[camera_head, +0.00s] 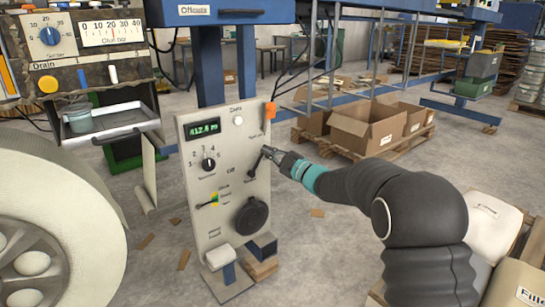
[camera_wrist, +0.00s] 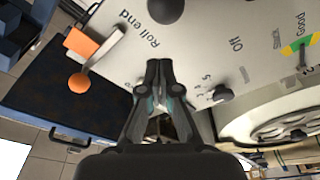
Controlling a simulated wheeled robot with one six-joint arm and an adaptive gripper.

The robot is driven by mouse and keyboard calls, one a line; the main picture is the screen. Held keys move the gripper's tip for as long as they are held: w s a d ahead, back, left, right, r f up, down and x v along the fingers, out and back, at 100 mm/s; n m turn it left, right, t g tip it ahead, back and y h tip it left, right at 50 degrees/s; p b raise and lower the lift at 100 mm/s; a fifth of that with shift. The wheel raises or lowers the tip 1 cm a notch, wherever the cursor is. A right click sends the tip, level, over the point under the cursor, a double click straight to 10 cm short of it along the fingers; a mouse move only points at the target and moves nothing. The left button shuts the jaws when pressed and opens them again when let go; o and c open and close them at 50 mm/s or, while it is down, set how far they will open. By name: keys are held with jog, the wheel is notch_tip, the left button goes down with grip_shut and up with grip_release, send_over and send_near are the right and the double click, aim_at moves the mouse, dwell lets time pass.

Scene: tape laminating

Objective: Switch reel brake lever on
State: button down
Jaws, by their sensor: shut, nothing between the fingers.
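An upright pale control panel (camera_head: 222,215) stands in the middle of the head view. A short dark lever (camera_head: 256,163) sits on its right half, above a small label that I cannot read clearly. My gripper (camera_head: 268,152) is at the upper end of this lever; I cannot tell whether they touch. In the wrist view my gripper (camera_wrist: 160,66) has its fingertips together, empty, in front of the panel (camera_wrist: 200,40). A dark rounded part (camera_wrist: 165,10) shows beyond the fingertips at the top edge, possibly the lever's end.
The panel also bears an orange-tipped lever (camera_head: 270,110) by "Roll end", a green display (camera_head: 203,128), a selector knob (camera_head: 208,164), a coloured indicator (camera_head: 214,199) and a large black knob (camera_head: 251,216). A large white roll (camera_head: 60,225) stands left. Cardboard boxes (camera_head: 365,130) lie behind.

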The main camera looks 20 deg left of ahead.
jog(key=r+v, duration=0.1)
jog(key=v, duration=0.9)
jog(key=shift+s+f, duration=0.3)
jog(key=shift+f, duration=0.1)
jog(key=shift+a, duration=0.1)
